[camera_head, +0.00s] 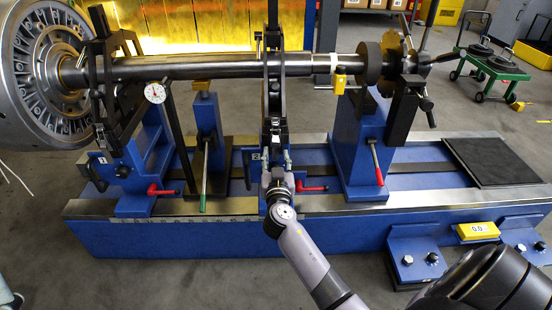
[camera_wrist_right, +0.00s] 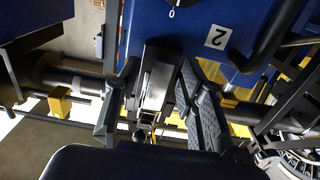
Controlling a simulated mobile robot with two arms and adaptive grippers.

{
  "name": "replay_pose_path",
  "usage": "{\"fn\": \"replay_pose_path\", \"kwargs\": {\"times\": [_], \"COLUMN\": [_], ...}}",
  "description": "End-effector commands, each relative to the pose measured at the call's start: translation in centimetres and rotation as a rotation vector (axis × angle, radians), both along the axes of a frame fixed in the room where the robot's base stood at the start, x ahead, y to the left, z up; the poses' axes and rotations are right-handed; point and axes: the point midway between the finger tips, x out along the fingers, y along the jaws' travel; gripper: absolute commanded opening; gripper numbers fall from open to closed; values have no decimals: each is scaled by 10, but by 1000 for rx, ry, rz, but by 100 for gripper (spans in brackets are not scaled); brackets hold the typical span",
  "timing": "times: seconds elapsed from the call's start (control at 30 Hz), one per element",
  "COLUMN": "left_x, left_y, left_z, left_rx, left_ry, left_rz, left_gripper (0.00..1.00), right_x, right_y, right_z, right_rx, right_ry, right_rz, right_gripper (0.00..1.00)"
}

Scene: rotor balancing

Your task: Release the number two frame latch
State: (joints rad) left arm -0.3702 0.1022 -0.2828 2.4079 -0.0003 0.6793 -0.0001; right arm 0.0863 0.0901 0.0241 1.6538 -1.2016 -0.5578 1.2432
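The number two frame (camera_head: 273,95) is the dark upright around the shaft at mid-bench. Its "2" label (camera_head: 255,156) shows beside my right gripper, and the label also shows in the right wrist view (camera_wrist_right: 218,37). My right gripper (camera_head: 277,158) is in front of the frame's lower part. In the right wrist view its two fingers (camera_wrist_right: 160,103) stand apart, one on each side of a dark, metal-edged part (camera_wrist_right: 154,78) of the frame, seemingly the latch. I cannot tell whether they touch it. The gripper hides much of the latch in the head view. My left gripper is not in view.
The long steel shaft (camera_head: 200,68) runs above the blue bench (camera_head: 230,236), with a bladed rotor (camera_head: 45,75) at left. Red-handled levers (camera_head: 312,188) and a blue pedestal (camera_head: 357,140) stand near my right gripper. A yellow readout (camera_head: 478,231) is at front right.

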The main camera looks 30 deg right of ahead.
Motion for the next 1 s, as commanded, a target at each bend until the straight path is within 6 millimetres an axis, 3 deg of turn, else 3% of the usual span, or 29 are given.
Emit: {"fn": "replay_pose_path", "kwargs": {"times": [0.13, 0.67, 1.0], "left_x": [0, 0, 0], "left_y": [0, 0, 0], "left_z": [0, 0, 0], "left_rx": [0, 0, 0], "left_ry": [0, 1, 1], "left_rz": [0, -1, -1], "left_gripper": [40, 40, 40], "right_x": [0, 0, 0], "right_y": [0, 0, 0], "right_z": [0, 0, 0], "right_rx": [0, 0, 1], "right_ry": [0, 0, 1], "right_rz": [0, 0, 0], "right_gripper": [35, 0, 0]}}
